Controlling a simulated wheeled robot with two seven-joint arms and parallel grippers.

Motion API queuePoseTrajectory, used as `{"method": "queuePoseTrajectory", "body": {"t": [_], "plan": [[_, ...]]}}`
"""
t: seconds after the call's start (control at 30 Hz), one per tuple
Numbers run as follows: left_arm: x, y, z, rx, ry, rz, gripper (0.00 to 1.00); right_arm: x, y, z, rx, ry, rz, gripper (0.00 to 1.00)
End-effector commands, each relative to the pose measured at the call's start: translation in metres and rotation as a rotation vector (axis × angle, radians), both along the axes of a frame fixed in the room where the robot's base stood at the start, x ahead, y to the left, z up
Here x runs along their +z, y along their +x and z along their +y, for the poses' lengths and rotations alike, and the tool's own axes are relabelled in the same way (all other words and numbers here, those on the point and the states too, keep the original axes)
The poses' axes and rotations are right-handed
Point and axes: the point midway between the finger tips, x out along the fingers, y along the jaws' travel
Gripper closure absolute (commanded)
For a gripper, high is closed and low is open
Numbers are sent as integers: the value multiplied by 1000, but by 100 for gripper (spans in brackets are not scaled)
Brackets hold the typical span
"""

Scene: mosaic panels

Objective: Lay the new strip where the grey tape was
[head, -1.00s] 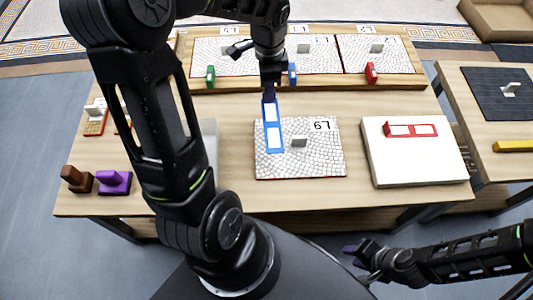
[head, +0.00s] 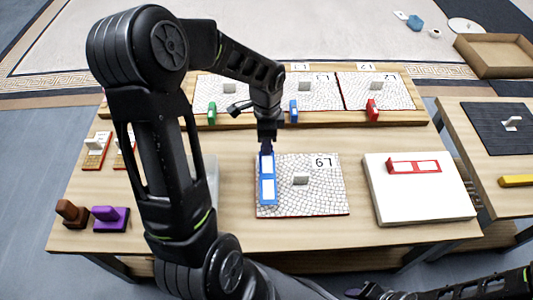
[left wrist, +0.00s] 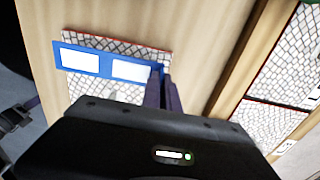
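A blue strip (head: 267,201) with two white panes lies along the left edge of the mosaic panel (head: 325,200) in the middle of the table. My left gripper (head: 267,149) is shut on the strip's far end. In the left wrist view the fingers (left wrist: 163,92) pinch one end of the blue strip (left wrist: 104,66), over the mosaic (left wrist: 85,88). I cannot tell whether the strip touches the panel. I can make out no grey tape; the strip covers that edge. My right gripper (head: 358,292) is at the bottom edge, mostly cut off.
A grey-white knob (head: 301,181) stands on the panel. A white block (head: 425,203) to the right carries a red strip (head: 413,167). Behind is a wooden rack (head: 330,120) with mosaic panels. Brown (head: 72,213) and purple (head: 110,218) stamp-like blocks stand at the front left.

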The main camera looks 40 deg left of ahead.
Motion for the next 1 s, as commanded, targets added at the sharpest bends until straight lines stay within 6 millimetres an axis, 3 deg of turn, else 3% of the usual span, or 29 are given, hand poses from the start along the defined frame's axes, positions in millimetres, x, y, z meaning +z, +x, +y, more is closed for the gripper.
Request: {"method": "queuePoseTrajectory", "body": {"t": [0.2, 0.5, 0.87, 1.0], "plan": [[-2, 0, 0, 0, -1, 1, 100, -1, 0, 0, 0, 0, 0, 64], [-37, 0, -1, 0, -1, 2, 100, -10, 0, 0, -1, 0, 0, 64], [-40, 0, 0, 0, -1, -1, 100, -12, 0, 0, -1, 0, 0, 64], [-39, 0, 0, 0, -1, -1, 87, -11, 0, 0, -1, 0, 0, 64]]}}
